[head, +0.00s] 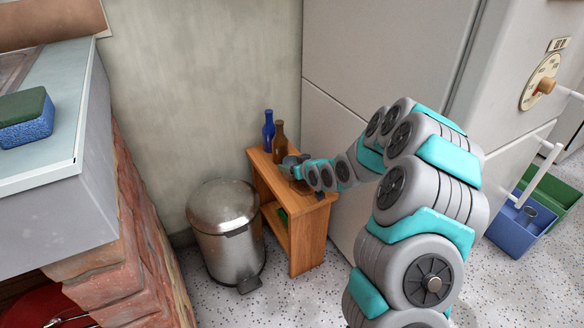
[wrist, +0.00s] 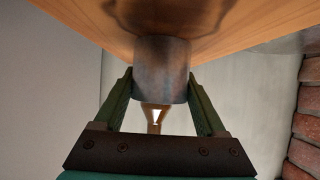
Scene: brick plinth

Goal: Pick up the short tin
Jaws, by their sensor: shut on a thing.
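The short tin (wrist: 162,70) is a grey-blue, mottled cylinder between the two green fingers of my gripper (wrist: 163,95) in the wrist view. The fingers are shut on its sides. The wrist picture looks upside down, with the wooden stand's top (wrist: 235,35) above the tin. I cannot tell whether the tin touches the wood. In the head view my gripper (head: 294,165) is over the small wooden stand (head: 312,232), and the tin is a small grey shape (head: 289,160) partly hidden by it.
A brown bottle (head: 279,138) and a blue bottle (head: 268,130) stand at the stand's back. A metal pedal bin (head: 225,235) is left of it. A pale cabinet (head: 385,50) stands behind my arm.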

